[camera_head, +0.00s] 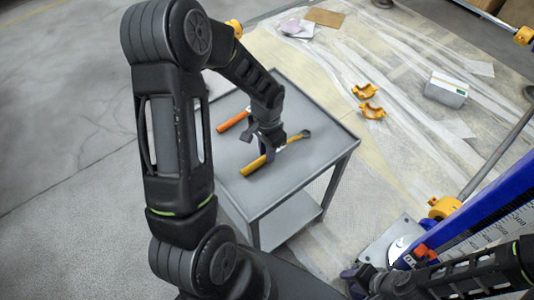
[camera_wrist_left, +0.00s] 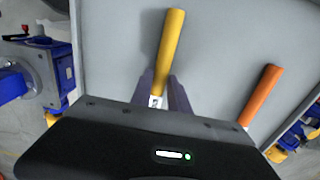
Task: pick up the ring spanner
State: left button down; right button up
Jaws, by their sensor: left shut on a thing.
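In the left wrist view the yellow handle (camera_wrist_left: 170,45) stands out between the two fingers (camera_wrist_left: 165,93). Whether the spanner touches the table or hangs just above it I cannot tell. My right gripper (camera_head: 358,282) is at the bottom, away from the table; its jaw opening is unclear.
An orange-handled tool (camera_head: 233,121) lies on the table beside the spanner; it also shows in the left wrist view (camera_wrist_left: 262,92). A blue post with a scale (camera_head: 500,205) stands at the right. Yellow clamp pieces (camera_head: 366,91) and a pale box (camera_head: 446,89) lie on the sheeted floor.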

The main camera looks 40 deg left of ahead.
pick_arm(q)
notch_tip(320, 180, up, 10)
dwell(0.5)
dwell(0.4)
jog(key=w+d+r+n, duration=0.3)
jog(key=w+d+r, duration=0.1)
jog(key=w+d, duration=0.6)
jog(key=shift+w+d+r, duration=0.2)
jog(key=shift+d+r, duration=0.15)
jog(key=shift+d, duration=0.8)
